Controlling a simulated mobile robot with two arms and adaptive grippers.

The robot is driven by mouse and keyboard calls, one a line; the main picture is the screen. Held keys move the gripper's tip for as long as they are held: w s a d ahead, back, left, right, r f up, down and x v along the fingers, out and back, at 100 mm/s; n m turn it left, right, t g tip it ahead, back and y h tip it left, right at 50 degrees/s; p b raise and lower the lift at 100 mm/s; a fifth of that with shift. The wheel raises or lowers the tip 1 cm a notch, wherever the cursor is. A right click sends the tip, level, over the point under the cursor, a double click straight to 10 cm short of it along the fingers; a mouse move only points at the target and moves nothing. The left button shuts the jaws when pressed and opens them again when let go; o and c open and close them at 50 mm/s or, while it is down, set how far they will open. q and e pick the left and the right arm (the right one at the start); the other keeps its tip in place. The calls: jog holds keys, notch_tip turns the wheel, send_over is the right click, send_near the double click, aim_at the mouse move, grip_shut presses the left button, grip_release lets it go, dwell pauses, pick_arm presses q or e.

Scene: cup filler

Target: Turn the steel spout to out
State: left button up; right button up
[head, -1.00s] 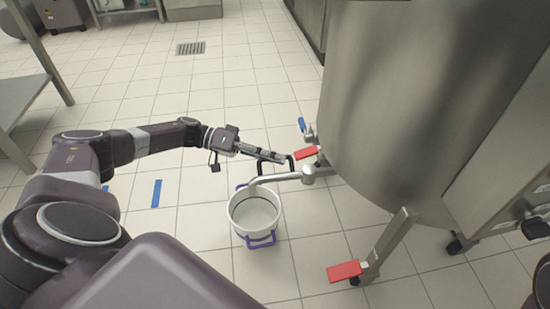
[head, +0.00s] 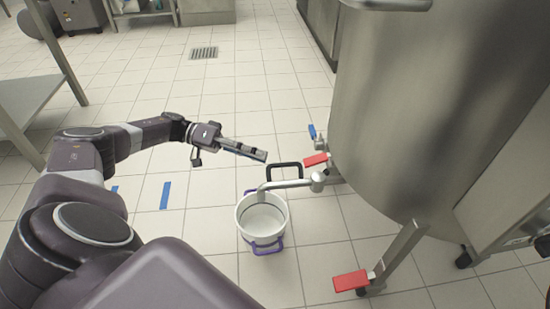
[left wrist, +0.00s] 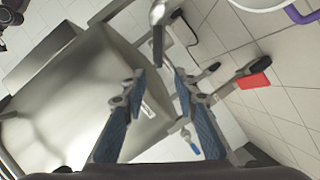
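The steel spout (head: 290,184) reaches left from a joint at the tank, and its bent end hangs over the white bucket (head: 240,228). A black handle (head: 284,164) stands up behind the spout. My left gripper (head: 265,155) is behind and left of the handle, apart from the spout in the head view. In the left wrist view the gripper's blue-padded fingers (left wrist: 160,76) are spread with nothing between them. A grey metal pipe with a round joint, seemingly the spout (left wrist: 158,42), shows beyond the fingertips. My right gripper is not in view.
The bucket has purple handles (head: 264,246). A steel table (head: 38,105) stands at far left.

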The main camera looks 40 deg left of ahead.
pick_arm(q)
jog(key=shift+v, duration=1.75)
